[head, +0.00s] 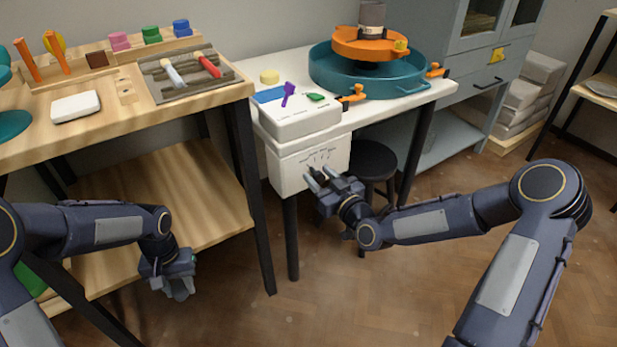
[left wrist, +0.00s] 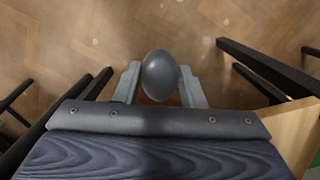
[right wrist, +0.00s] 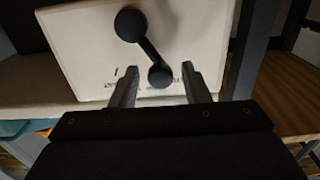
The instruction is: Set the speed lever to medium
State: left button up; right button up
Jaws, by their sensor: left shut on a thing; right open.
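The speed lever is a black arm with a round hub (right wrist: 130,25) and a round knob (right wrist: 160,75) on the front of a white control box (right wrist: 75,45). In the head view the box (head: 290,172) hangs under the white table, with small printed marks above the lever. My right gripper (right wrist: 160,82) is open, its fingertips on either side of the knob with gaps showing. It also shows in the head view (head: 321,179). The labels are too small to read. My left gripper (head: 180,288) is shut on a smooth grey rounded thing (left wrist: 158,75), low at the left, away from the box.
The white table carries a teal basin (head: 335,79) with an orange wheel (head: 350,45) and a white panel box (head: 298,122). A dark stool (head: 374,160) stands just behind my right gripper. A wooden workbench (head: 200,100) with tools is at the left. The front floor is clear.

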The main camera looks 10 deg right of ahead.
jog(key=shift+w+a, duration=0.2)
jog(key=shift+w, duration=0.25)
jog(key=c, duration=0.9)
pick_arm(q)
jog(key=shift+f, duration=0.1)
